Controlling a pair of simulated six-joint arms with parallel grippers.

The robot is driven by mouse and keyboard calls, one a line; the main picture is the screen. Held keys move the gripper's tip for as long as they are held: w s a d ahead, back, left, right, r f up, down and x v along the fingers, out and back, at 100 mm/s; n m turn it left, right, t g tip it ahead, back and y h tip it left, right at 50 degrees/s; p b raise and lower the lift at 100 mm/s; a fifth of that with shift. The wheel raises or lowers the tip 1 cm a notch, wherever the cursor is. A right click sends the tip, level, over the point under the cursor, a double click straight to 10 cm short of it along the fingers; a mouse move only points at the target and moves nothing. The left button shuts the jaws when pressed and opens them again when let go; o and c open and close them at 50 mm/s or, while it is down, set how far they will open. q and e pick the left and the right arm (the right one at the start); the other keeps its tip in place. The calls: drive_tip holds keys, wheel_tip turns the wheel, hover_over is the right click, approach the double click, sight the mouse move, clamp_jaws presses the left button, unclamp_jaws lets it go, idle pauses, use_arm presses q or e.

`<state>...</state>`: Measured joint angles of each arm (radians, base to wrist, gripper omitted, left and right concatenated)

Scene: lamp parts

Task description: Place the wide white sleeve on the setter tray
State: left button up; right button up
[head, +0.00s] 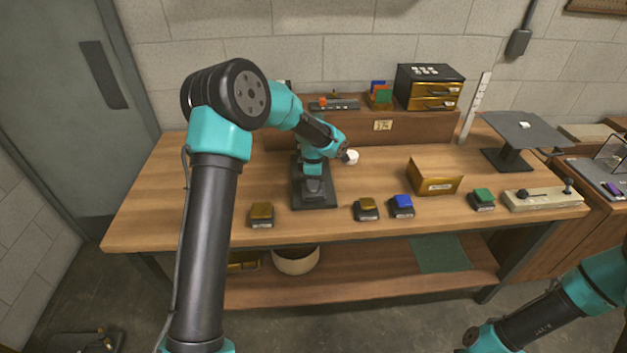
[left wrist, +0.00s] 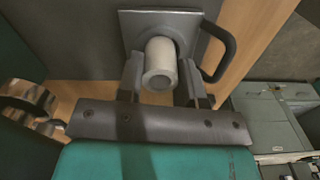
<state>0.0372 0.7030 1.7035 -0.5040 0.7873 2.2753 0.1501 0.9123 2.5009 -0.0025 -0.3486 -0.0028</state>
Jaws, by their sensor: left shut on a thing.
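The wide white sleeve (head: 352,157) shows as a small white piece at the tip of my left gripper (head: 345,154), above the middle of the workbench. In the left wrist view the sleeve (left wrist: 160,65) is a pale cylinder between the two fingers of my left gripper (left wrist: 160,82), which is shut on it. A grey square plate (left wrist: 130,22) with a dark loop handle lies behind the sleeve there; I cannot tell whether they touch. A dark flat tray (head: 505,127) on a pedestal stands at the right, with a small white piece on it. No label shows which thing is the setter tray.
A dark stand (head: 313,198) is under my left forearm. A brass box (head: 434,178) and several coloured button blocks, one blue (head: 402,203), stand along the bench. A raised shelf (head: 400,129) with a drawer cabinet (head: 430,88) is behind. My right arm is at the lower right.

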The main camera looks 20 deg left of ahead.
use_arm(q)
drive_tip(key=shift+f, duration=0.1)
drive_tip(key=o, duration=0.9)
wheel_tip(320, 180, up, 12)
idle(0.4)
idle(0.4)
